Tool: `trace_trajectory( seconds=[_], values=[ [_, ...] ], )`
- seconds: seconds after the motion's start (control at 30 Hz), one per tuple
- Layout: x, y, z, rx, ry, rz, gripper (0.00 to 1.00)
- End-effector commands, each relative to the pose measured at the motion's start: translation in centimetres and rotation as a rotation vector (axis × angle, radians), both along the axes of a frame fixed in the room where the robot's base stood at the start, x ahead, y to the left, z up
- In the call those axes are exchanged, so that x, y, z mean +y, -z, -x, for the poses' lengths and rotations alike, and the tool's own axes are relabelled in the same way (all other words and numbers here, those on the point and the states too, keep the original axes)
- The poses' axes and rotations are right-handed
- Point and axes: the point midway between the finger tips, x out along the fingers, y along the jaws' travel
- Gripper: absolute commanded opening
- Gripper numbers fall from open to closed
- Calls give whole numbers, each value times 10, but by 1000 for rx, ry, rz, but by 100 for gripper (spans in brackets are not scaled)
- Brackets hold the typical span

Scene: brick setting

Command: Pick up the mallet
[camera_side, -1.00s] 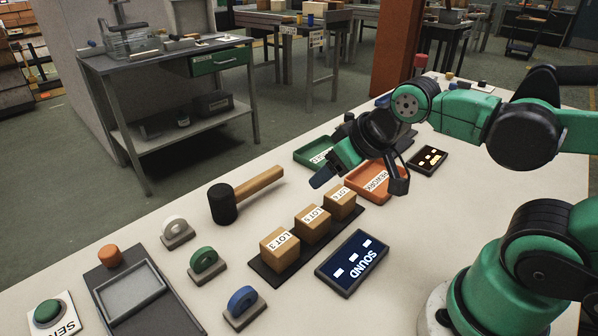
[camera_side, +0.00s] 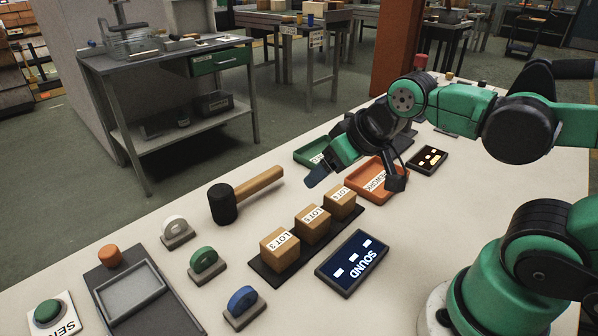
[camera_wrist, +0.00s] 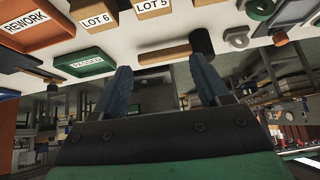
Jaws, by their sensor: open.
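The mallet lies on the pale table at its far edge, with a black head (camera_side: 223,203) and a wooden handle (camera_side: 260,187) pointing up and right. In the wrist view the mallet's handle (camera_wrist: 165,54) and dark head (camera_wrist: 201,42) show beyond the fingertips. My gripper (camera_side: 318,178) is to the right of the handle's end, above the table and apart from the mallet. In the wrist view its two blue fingers (camera_wrist: 160,78) are spread with nothing between them.
Three wooden lot blocks (camera_side: 312,224) stand on a dark strip nearer than the mallet. A green tray (camera_side: 312,151) and an orange rework tray (camera_side: 366,184) lie near my gripper.

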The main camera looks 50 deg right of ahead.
Motion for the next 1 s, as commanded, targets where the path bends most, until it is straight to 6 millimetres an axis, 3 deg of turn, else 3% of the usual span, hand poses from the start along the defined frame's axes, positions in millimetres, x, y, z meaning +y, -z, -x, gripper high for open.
trace_trajectory(
  seconds=[0.23, 0.43, 0.7, 1.0],
  values=[
    [6, -21, -44, 150, 284, -247, 68],
    [13, -19, -95, 329, 606, -471, 68],
    [19, 19, -157, 587, 1047, -684, 68],
    [23, 63, -183, 767, 1361, -762, 68]
  ],
)
